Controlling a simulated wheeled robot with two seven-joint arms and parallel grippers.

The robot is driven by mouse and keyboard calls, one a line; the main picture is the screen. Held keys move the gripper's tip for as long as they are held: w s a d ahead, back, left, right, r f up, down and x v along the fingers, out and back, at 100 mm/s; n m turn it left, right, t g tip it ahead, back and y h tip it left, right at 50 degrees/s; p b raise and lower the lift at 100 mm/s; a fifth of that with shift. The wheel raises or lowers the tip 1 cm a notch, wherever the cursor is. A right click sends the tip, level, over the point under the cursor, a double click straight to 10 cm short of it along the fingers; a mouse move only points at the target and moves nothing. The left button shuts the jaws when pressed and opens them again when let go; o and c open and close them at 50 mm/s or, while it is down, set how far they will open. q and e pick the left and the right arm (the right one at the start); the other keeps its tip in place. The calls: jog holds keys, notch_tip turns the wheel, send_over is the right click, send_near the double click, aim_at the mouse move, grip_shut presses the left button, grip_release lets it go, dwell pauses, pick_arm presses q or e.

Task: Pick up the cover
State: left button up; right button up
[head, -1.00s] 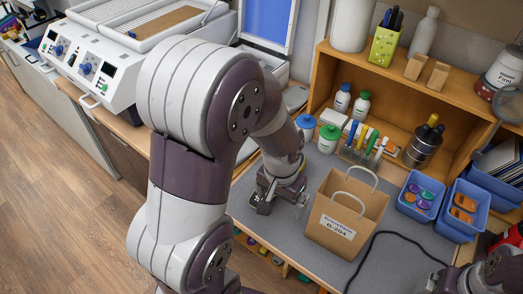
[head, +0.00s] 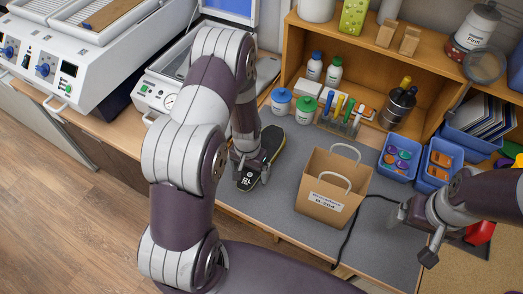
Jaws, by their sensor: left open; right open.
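A dark, sole-shaped piece with a yellowish edge and a white mark (head: 247,183) lies on the grey worktop, left of the paper bag. It may be the cover; I cannot tell for sure. My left gripper (head: 251,171) is open, pointing down right over this piece, and hides part of its middle. I cannot tell whether the fingers touch it. My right gripper (head: 412,238) is open and empty, over the right part of the worktop, right of the bag.
A brown paper bag (head: 328,199) with handles stands mid-worktop. Behind it are jars, bottles and a tool rack (head: 344,121). Blue bins (head: 399,158) stand at right. A machine with a raised lid (head: 160,92) is at left. A black cable (head: 350,232) runs beside the bag.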

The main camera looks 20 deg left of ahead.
pick_arm(q)
jog(key=shift+d, duration=0.1)
jog(key=shift+s, duration=0.1)
jog(key=shift+c, duration=0.9)
jog(key=c, duration=0.9)
jog(key=shift+c, duration=0.2)
notch_tip(320, 180, up, 10)
jog(key=b, duration=0.2)
